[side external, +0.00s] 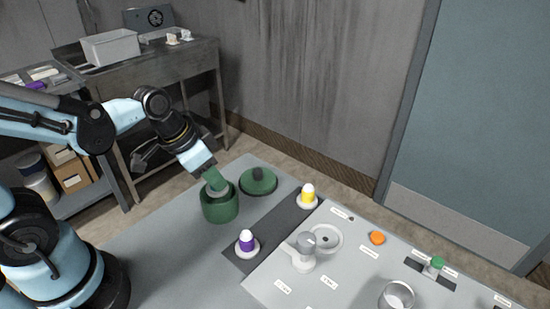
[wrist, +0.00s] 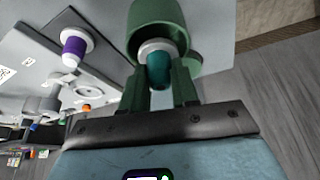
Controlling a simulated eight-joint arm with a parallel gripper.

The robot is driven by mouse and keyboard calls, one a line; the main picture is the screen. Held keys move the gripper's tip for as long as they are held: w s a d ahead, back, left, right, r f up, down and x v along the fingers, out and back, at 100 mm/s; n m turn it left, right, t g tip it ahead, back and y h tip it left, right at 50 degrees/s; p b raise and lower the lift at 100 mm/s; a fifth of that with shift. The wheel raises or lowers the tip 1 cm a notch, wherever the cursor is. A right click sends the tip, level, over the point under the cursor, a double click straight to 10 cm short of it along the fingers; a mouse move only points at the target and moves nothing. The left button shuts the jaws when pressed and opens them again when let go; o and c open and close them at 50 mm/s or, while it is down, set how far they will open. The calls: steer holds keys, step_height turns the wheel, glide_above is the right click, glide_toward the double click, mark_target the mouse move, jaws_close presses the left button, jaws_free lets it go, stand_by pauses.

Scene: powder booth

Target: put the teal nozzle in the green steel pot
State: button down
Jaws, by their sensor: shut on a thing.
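The teal nozzle (wrist: 158,72) sits between the two green fingers of my gripper (wrist: 160,85) in the wrist view, its pale collar pointing into the pot. My gripper is shut on it. The green steel pot (side external: 220,207) stands open on the grey table. In the side view my gripper (side external: 212,180) is over the pot's mouth, tilted down, and the nozzle's pale part shows at the rim. The wrist view also shows the pot (wrist: 150,18) just beyond the nozzle. Whether the nozzle touches the pot's inside is hidden.
The pot's green lid (side external: 258,181) with a dark knob lies right behind the pot. A purple nozzle (side external: 246,238) and a yellow nozzle (side external: 308,194) stand on pale bases to the right. A light board (side external: 340,270) with labelled parts lies further right. The table's front left is clear.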

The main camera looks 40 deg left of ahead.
steer(key=shift+f, duration=0.6)
stand_by(1.4)
steer(key=c, duration=0.8)
jaws_free()
steer(key=c, duration=0.4)
steer(key=shift+r, duration=0.1)
steer(key=shift+r, duration=3.9)
